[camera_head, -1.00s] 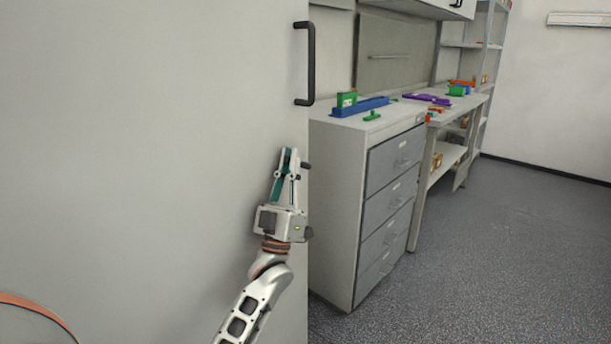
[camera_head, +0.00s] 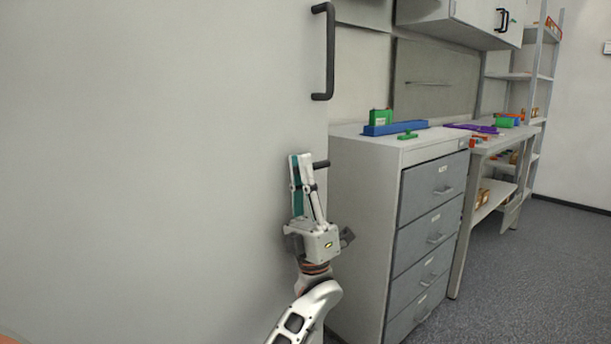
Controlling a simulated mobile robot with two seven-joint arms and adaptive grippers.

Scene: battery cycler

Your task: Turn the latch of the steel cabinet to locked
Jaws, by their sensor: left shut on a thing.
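The steel cabinet (camera_head: 150,150) is a large pale grey surface that fills the left half of the view. A black bar handle (camera_head: 329,52) stands upright near its right edge. Below the handle a small dark latch (camera_head: 321,164) sticks out to the right at the cabinet's edge. My left gripper (camera_head: 302,162) reaches up from below and is shut at the latch, with its fingertips covering the latch's left part. The latch's visible end points right, about level. My right gripper is not in view.
A grey drawer cabinet (camera_head: 365,215) stands just right of the steel cabinet, with a blue tray (camera_head: 395,128) and green parts on top. A workbench (camera_head: 500,143) and shelves (camera_head: 548,75) stand farther back. The floor (camera_head: 540,270) at right is clear.

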